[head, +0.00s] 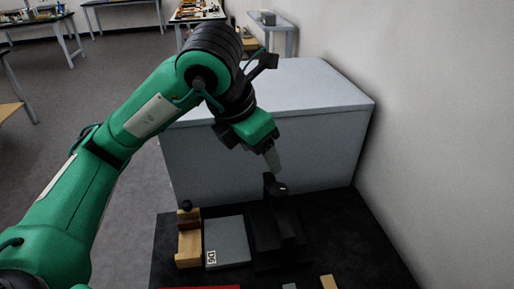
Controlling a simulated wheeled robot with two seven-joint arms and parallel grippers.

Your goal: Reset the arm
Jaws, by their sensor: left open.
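My left arm comes in from the left, green with black joints, and bends down at the middle of the head view. Its gripper (271,156) points down and a little right, above a black table. The fingers are small and partly turned away. No object shows between them. The gripper is just above a black upright fixture (275,217); I cannot tell the exact gap. My right gripper is not in view.
A grey panel marked D6 (230,239) and a wooden block with a dark knob (188,244) lie left of the fixture. A large grey box (300,95) stands behind. A white wall (430,110) bounds the right. Open floor (95,60) lies to the left.

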